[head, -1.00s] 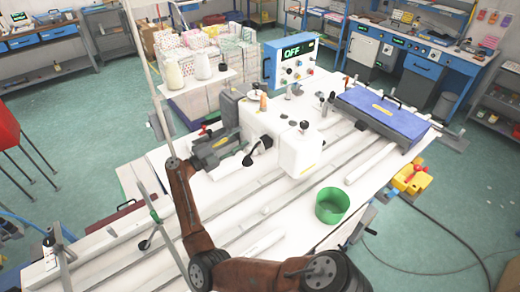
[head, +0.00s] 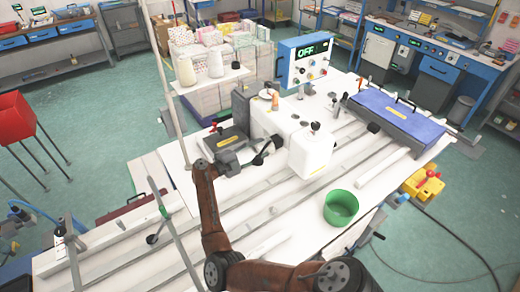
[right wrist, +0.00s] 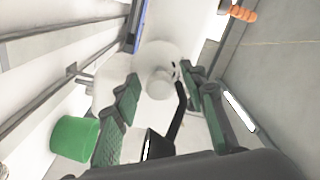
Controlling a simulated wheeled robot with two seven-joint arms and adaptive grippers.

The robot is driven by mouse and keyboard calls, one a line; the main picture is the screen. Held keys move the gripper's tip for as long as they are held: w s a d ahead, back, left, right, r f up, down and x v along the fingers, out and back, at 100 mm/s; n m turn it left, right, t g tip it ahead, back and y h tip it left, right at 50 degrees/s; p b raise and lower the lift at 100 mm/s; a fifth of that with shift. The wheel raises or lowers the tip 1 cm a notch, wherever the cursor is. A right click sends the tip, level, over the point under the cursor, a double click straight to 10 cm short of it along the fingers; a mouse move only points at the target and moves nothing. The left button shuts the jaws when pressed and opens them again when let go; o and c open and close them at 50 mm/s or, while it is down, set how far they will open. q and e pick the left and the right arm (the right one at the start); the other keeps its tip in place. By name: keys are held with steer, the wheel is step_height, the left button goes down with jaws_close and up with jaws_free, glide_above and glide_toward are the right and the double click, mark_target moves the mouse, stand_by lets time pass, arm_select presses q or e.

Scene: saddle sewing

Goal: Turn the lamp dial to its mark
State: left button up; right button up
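In the right wrist view a pale round dial-like knob (right wrist: 160,80) sits on a white surface. It lies between and just beyond the fingertips of my right gripper (right wrist: 160,76). Its green-padded fingers are spread, with nothing clearly pinched. I cannot tell whether either finger touches the knob, and no mark on it can be read. In the head view my right gripper (head: 260,153) reaches in beside the left side of the white sewing machine (head: 309,155); its fingertips are too small to read there. The dial cannot be picked out there. My left gripper is not in view.
A green bin (head: 341,207) stands on the white table at the right; it also shows in the wrist view (right wrist: 74,138). Behind the machine are a blue control box (head: 303,60) reading OFF and a shelf with thread cones (head: 215,65). A blue case (head: 397,120) lies at the right.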

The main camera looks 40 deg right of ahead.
steer(key=shift+c, duration=0.6)
jaws_close()
steer(key=shift+f+m+b, duration=0.15)
steer(key=shift+m+b, duration=0.3)
steer(key=shift+m, duration=0.35)
steer(key=shift+o, duration=0.6)
jaws_free()
steer(key=w+a, duration=0.1)
steer(key=a, duration=1.1)
steer(key=shift+w, duration=0.15)
